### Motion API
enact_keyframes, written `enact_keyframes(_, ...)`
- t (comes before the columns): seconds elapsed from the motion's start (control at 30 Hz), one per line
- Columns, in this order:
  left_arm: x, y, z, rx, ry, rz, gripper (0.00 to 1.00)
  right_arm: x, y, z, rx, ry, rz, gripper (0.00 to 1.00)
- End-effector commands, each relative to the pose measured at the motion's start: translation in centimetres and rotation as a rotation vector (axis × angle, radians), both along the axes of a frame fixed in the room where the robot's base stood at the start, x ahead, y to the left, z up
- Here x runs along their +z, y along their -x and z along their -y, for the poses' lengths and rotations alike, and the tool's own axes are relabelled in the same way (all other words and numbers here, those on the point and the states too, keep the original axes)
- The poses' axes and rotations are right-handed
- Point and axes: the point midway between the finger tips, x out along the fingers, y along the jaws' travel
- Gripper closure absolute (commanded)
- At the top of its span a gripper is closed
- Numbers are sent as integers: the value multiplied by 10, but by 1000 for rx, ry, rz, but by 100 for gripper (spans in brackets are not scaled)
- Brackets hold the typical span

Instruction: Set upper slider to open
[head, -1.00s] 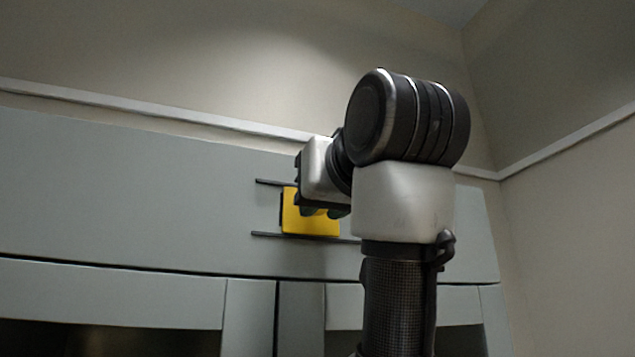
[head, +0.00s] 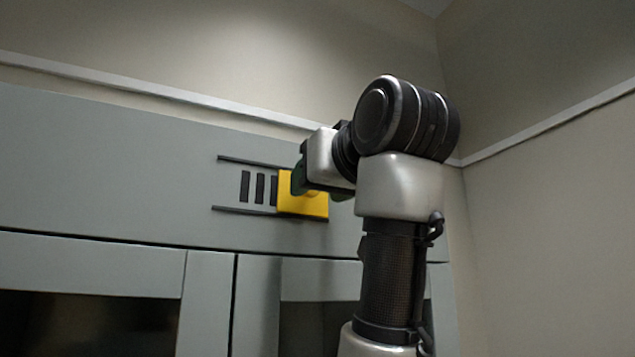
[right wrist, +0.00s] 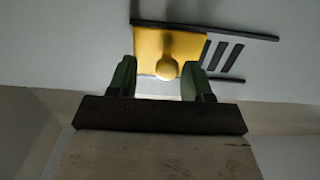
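The upper slider is a yellow plate (head: 311,206) between two dark horizontal rails on a grey panel. It sits right of three uncovered dark slots (head: 259,189). The right wrist view shows the plate (right wrist: 150,45) with a round yellow knob (right wrist: 167,68). My right gripper (head: 318,189) is at the plate, and its green fingers straddle the knob in the right wrist view (right wrist: 158,78). The fingers are apart, with a gap at the left one; the right one is close to the knob, and contact is unclear. My left gripper is not in view.
Below the panel are grey-framed openings with dark interiors (head: 85,325). A pale trim strip (head: 160,92) runs along the wall above. A side wall (head: 550,220) stands to the right. The panel left of the slots is bare.

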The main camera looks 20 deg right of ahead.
Motion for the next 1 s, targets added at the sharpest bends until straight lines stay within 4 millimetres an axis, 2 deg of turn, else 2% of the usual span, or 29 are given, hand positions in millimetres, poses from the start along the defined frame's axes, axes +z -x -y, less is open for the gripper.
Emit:
enact_keyframes(0.2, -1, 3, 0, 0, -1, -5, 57, -1, 0, -1, 2, 1, -2, 50)
enact_keyframes(0.33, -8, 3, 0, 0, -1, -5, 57, -3, 10, -1, 2, 1, 0, 50)
enact_keyframes(0.47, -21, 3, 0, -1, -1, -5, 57, -5, 34, 1, 1, 0, 3, 50)
enact_keyframes(0.7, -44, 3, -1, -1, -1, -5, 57, -5, 87, 4, 0, -1, 4, 50)
enact_keyframes(0.8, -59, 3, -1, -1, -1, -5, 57, -7, 95, 5, 0, -1, -1, 50)
enact_keyframes(1.0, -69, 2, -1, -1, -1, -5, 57, -3, 106, 5, 0, 0, -2, 50)
